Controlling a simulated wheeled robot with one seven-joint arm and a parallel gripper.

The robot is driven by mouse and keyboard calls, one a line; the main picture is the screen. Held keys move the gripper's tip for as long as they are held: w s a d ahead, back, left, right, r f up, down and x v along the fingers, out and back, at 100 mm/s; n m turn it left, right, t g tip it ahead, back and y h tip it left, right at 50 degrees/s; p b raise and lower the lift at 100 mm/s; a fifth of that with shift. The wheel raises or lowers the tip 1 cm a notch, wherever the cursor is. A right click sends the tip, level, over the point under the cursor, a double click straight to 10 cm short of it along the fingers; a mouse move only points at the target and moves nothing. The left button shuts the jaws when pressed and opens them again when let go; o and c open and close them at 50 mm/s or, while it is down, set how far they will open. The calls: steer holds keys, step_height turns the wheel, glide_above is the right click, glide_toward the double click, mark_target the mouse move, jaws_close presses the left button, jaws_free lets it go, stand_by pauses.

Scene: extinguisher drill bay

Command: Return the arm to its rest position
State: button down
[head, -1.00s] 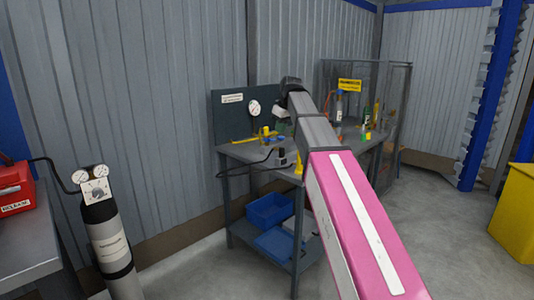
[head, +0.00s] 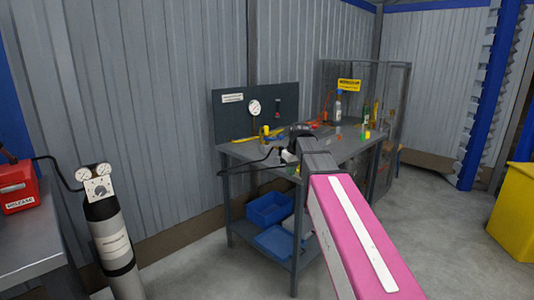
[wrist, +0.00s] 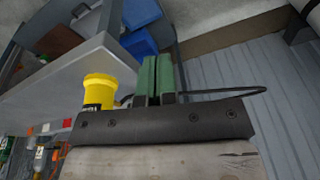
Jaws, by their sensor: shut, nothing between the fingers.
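My gripper (wrist: 156,78) shows in the wrist view as two green fingers pressed together, with nothing between them. In the head view my pink arm reaches forward from the lower right. Its dark end is in front of the near edge of the workbench (head: 330,150), and the fingers cannot be made out there. In the wrist view a yellow-topped object (wrist: 100,90) appears just left of the fingers, by the bench edge. I cannot tell how far it is from them.
The bench holds a gauge (head: 254,107) on a back panel, bottles and small yellow tools. Blue bins (head: 268,209) are on its lower shelf. A grey cylinder (head: 112,245) and a red box (head: 16,187) are at left. A yellow bin (head: 517,212) stands right. Floor between is clear.

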steer(key=s+d+f+m+g, duration=0.1)
steer(key=s+d+f+m, duration=0.2)
steer(key=s+f, duration=0.7)
steer(key=s+d+f+m+h, duration=0.1)
steer(key=s+d+f+m, duration=0.2)
steer(key=s+d+f, duration=0.3)
steer(key=s+f, duration=0.5)
steer(key=f, duration=0.8)
steer(key=shift+s+g+h, duration=0.2)
steer(key=shift+g+h, duration=0.1)
steer(key=shift+g, duration=0.1)
